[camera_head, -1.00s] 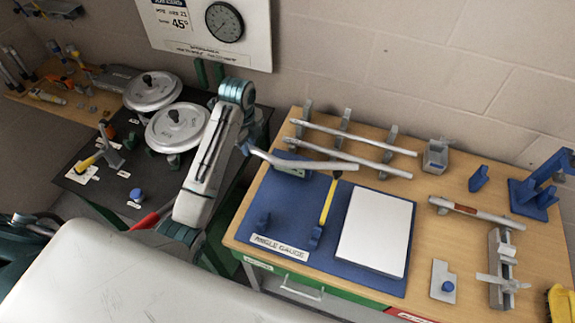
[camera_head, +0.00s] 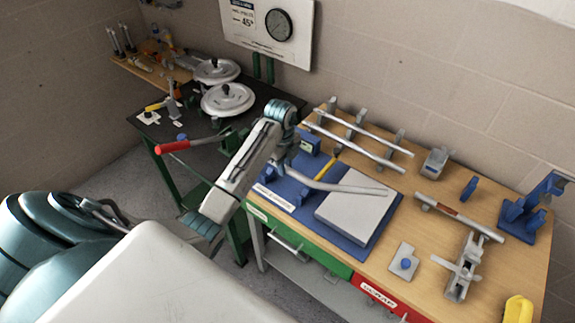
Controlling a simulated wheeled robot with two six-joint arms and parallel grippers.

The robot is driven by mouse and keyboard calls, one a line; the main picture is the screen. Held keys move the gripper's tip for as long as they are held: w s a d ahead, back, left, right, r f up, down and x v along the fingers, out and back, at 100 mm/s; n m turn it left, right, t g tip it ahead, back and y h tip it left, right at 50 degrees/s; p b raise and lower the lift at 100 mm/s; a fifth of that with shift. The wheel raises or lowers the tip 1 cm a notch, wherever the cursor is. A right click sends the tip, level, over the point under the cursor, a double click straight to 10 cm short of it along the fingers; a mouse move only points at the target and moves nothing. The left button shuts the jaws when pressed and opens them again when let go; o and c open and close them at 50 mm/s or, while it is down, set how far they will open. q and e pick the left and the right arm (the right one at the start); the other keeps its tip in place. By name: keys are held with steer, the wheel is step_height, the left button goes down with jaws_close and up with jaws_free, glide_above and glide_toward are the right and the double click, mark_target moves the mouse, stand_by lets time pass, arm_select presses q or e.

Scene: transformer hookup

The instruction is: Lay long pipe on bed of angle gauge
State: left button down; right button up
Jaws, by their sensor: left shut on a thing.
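My left gripper (camera_head: 287,162) is shut on a long grey pipe (camera_head: 345,188), which has a slight bend near the gripper. The gripper is over the back left part of the angle gauge, a blue board (camera_head: 285,189) with a label on its front edge. The pipe reaches right across the gauge's pale flat plate (camera_head: 350,222). I cannot tell whether it touches the plate or hovers above it. The gauge's yellow pointer (camera_head: 325,168) shows just behind the pipe. My left arm hides part of the gauge's left side. My right gripper is not in view.
Two straight pipes (camera_head: 358,131) lie on supports at the bench's back. A clamp fixture (camera_head: 462,268), a blue stand (camera_head: 525,208) and a small plate with a blue knob (camera_head: 404,262) stand to the right. A red-handled lever (camera_head: 175,147) juts out at the black table's front.

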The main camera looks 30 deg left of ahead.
arm_select(q)
steer(key=shift+w+a+f, duration=0.2)
steer(key=shift+w+a, duration=0.05)
steer(key=shift+a, duration=0.05)
steer(key=shift+s+d+f, duration=0.15)
steer(key=shift+d+f, duration=0.05)
steer(key=shift+f, duration=0.2)
steer(key=shift+f+b, duration=0.5)
steer(key=shift+f, duration=0.2)
steer(key=shift+a+f, duration=0.1)
steer(key=shift+f, duration=0.65)
steer(key=shift+f+b, duration=0.5)
steer(key=shift+f, duration=0.85)
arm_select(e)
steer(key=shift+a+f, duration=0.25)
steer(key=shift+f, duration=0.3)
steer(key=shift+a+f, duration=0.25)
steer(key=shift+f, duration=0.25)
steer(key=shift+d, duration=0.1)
